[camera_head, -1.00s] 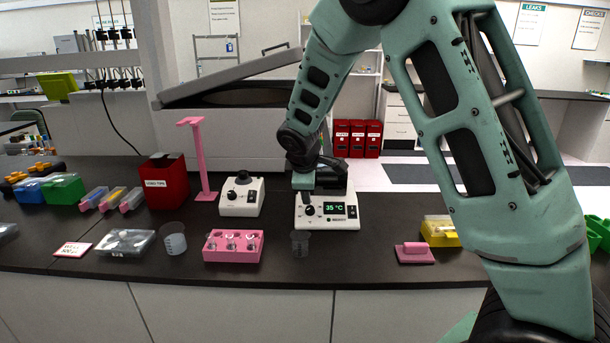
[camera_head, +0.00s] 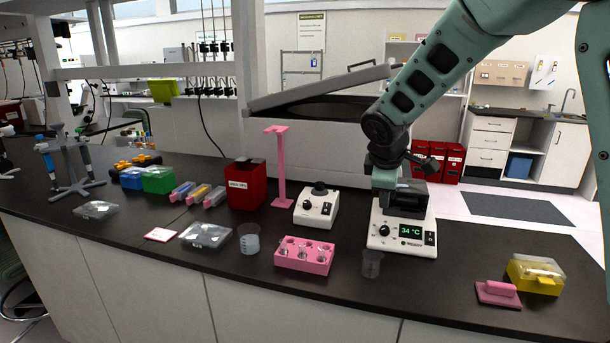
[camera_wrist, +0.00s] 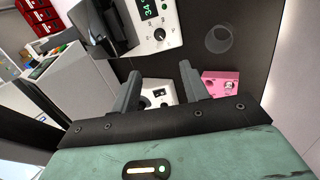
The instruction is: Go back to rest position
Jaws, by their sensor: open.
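My gripper (camera_wrist: 160,82) is open, with two grey fingers apart and nothing between them in the wrist view. In the head view my arm comes in from the upper right. Its mint wrist end hangs over or in front of the white heater (camera_head: 402,234), whose display reads 34 °C; the fingertips are hard to make out there. The heater also shows at the top of the wrist view (camera_wrist: 160,36), beyond the fingers. A white device with a dark knob (camera_head: 316,208) stands left of the heater and shows behind the fingers in the wrist view.
A pink tube rack (camera_head: 304,262), a clear cup (camera_head: 371,264) and a beaker (camera_head: 249,240) stand near the counter's front edge. A pink stand (camera_head: 279,170) and a red bin (camera_head: 244,186) are behind. A yellow box (camera_head: 535,275) sits at right.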

